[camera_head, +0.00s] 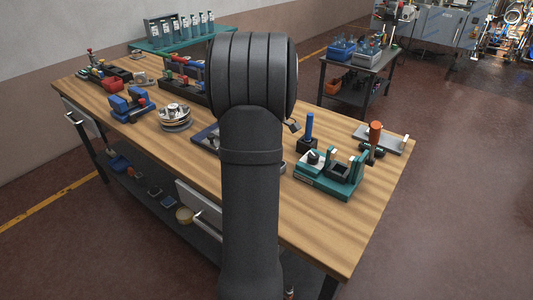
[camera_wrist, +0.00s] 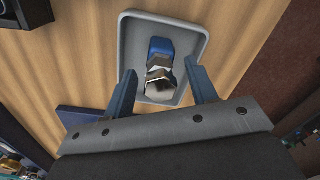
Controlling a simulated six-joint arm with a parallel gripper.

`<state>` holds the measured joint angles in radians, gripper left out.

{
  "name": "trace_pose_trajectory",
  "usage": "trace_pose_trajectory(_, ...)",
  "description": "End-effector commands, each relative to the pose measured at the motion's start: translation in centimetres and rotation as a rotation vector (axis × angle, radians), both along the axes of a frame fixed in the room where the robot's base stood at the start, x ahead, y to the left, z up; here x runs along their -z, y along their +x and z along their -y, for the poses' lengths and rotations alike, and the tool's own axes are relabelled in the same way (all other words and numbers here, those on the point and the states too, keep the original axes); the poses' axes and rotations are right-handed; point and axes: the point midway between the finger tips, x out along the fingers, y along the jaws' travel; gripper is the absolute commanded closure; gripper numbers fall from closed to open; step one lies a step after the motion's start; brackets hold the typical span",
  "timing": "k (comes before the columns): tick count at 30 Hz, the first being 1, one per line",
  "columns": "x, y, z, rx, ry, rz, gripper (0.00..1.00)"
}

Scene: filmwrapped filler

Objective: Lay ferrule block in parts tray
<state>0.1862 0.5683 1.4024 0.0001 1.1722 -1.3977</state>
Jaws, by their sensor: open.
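The ferrule block, a blue body (camera_wrist: 160,46) with a shiny hexagonal metal fitting (camera_wrist: 159,80), lies inside a light grey tray in the wrist view. The parts tray (camera_wrist: 129,45) is shallow with rounded corners and a raised rim, and rests on the wood tabletop. My gripper (camera_wrist: 161,70) is open, with one blue finger on each side of the block and a visible gap on both sides. In the head view my arm hides the gripper, the block and most or all of the tray.
A teal fixture (camera_head: 335,180), a dark holder with a blue-handled tool (camera_head: 309,128) and an orange-handled tool (camera_head: 375,135) stand on the right of the bench. A round metal stack (camera_head: 174,117) and blue device (camera_head: 131,105) stand left. The front right tabletop (camera_head: 345,235) is clear.

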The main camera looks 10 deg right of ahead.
Motion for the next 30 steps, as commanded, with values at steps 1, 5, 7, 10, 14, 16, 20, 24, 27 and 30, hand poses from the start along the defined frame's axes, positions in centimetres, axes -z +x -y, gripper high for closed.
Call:
trace_pose_trajectory(1, -1.0, 0.1, 0.0, 0.0, -0.001, 0.005, 0.48)
trace_pose_trajectory(5, -3.8, 0.1, 0.0, 0.0, -0.001, 0.006, 0.48)
trace_pose_trajectory(7, -5.4, 0.1, 0.0, 0.0, -0.001, 0.006, 0.48)
trace_pose_trajectory(10, -7.4, 0.1, 0.0, 0.0, 0.0, 0.004, 0.48)
trace_pose_trajectory(14, -9.5, 0.1, 0.0, 0.0, 0.0, 0.004, 0.48)
trace_pose_trajectory(16, -10.3, 0.1, 0.0, 0.0, 0.0, 0.003, 0.48)
trace_pose_trajectory(20, -11.0, 0.0, 0.0, 0.0, 0.0, 0.001, 0.48)
trace_pose_trajectory(24, -11.2, 0.0, 0.0, 0.0, 0.0, 0.0, 0.48)
trace_pose_trajectory(27, -11.2, 0.0, 0.0, 0.0, 0.0, 0.001, 0.48)
trace_pose_trajectory(30, -11.1, 0.0, 0.0, 0.0, 0.0, 0.001, 0.48)
